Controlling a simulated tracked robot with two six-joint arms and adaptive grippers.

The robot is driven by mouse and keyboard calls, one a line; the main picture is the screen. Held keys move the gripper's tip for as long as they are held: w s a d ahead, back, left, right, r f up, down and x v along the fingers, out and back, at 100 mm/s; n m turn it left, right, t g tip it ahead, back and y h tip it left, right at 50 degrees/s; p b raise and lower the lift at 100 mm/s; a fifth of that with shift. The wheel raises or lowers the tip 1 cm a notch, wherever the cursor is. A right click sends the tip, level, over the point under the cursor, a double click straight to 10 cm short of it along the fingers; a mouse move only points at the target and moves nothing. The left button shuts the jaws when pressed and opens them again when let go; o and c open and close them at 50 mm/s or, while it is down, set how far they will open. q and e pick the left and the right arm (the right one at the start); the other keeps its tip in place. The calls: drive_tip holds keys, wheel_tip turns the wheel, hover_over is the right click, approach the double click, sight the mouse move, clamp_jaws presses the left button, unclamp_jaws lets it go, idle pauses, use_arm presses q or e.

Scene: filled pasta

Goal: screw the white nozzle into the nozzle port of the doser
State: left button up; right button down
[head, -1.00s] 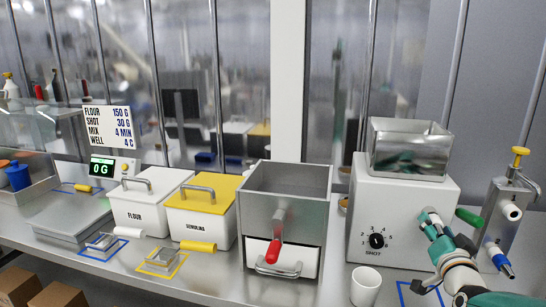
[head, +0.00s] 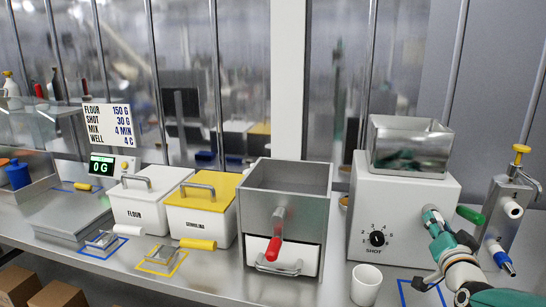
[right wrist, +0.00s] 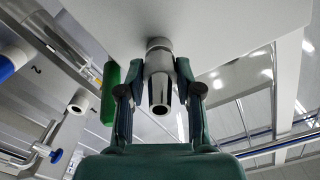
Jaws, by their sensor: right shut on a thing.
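The doser (head: 375,240) is a white box with a steel hopper on top and a shot dial on its front. My right gripper (head: 434,216) is at the right part of that front face. In the right wrist view my right gripper (right wrist: 158,82) is shut on a tapered nozzle (right wrist: 159,92), which looks shiny grey there rather than white. Its open end points toward the camera. Its other end meets a round collar (right wrist: 159,45) at the white face; I cannot tell how far it is screwed in. The gripper hides the nozzle in the head view. My left gripper is not in view.
A green handle (head: 470,215) sticks out beside the doser. A steel stand (head: 510,195) with a yellow knob, white spout and blue-ended part is at the right. A steel bin (head: 285,190) stands left.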

drive_tip(key=shift+f+b, duration=0.15)
drive_tip(key=shift+b, duration=0.25)
drive_tip(key=m+b, duration=1)
drive_tip(key=shift+f+b, duration=0.1)
drive_tip(key=shift+b, duration=0.25)
drive_tip(key=shift+m, duration=0.6)
drive_tip(key=shift+r, duration=0.25)
drive_tip(key=m+b, duration=0.1)
drive_tip(key=m, duration=0.1)
drive_tip(key=m+b, duration=0.2)
drive_tip(key=m, duration=0.1)
drive_tip(key=m+b, duration=0.2)
drive_tip(key=shift+w+f, duration=0.1)
drive_tip(key=shift+f, duration=0.2)
drive_tip(key=m, duration=0.4)
drive_tip(key=shift+r+b, duration=0.2)
drive_tip(key=shift+b, duration=0.2)
drive_tip(key=shift+r+m, duration=0.1)
drive_tip(key=shift+m, duration=0.3)
